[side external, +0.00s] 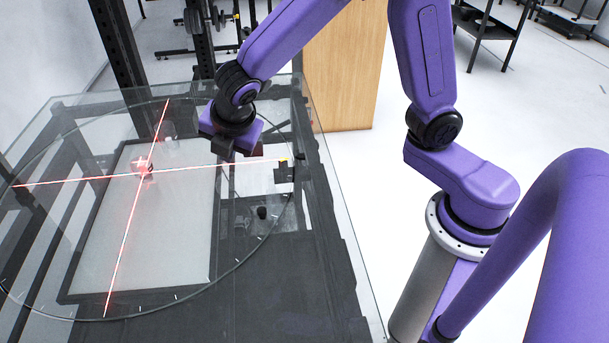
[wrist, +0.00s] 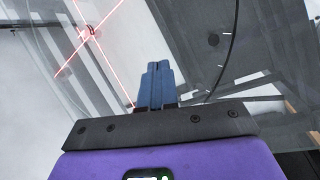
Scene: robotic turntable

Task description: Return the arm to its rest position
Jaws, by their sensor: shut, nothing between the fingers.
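My arm (side external: 290,35) is purple with black joints and reaches from its base at the right over the glass turntable (side external: 262,225). My gripper (side external: 236,152) is above the right half of the turntable in the side external view, pointing down. In the wrist view my gripper (wrist: 158,68) shows two blue fingers pressed together with nothing between them. The fingertips are hard to make out in the side external view.
Red laser lines (side external: 125,238) cross at a small object (side external: 145,169) on the glass, left of my gripper. A black frame with a pale panel (side external: 150,240) lies beneath the glass. A wooden cabinet (side external: 345,65) stands behind. The floor (side external: 545,100) at the right is open.

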